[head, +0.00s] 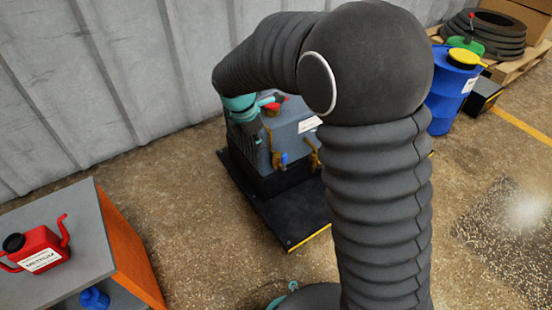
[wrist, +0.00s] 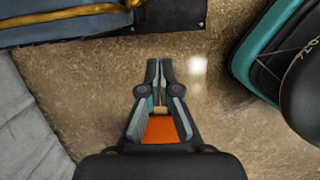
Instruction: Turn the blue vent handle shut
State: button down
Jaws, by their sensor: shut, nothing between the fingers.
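The pump unit's edge, with a brass-coloured pipe (wrist: 70,14), shows at the top left there. The fingers are apart from it, and the blue handle is not seen in that view.
The pump stands on a black base plate (head: 300,226) by the grey wall (head: 90,80). A cabinet with a red can (head: 38,250) stands at left. Floor in front is clear.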

aim_at(284, 163)
jog(key=shift+w+a+f, duration=0.1)
jog(key=shift+a+f, duration=0.2)
jog(key=w+d+f+b, duration=0.2)
jog(key=d+f, duration=0.3)
jog(key=f, duration=0.4)
jog(key=shift+w+d+f+b, duration=0.25)
jog(key=shift+w+f+b, duration=0.1)
jog(key=shift+w, duration=0.45)
jog(key=shift+r, duration=0.1)
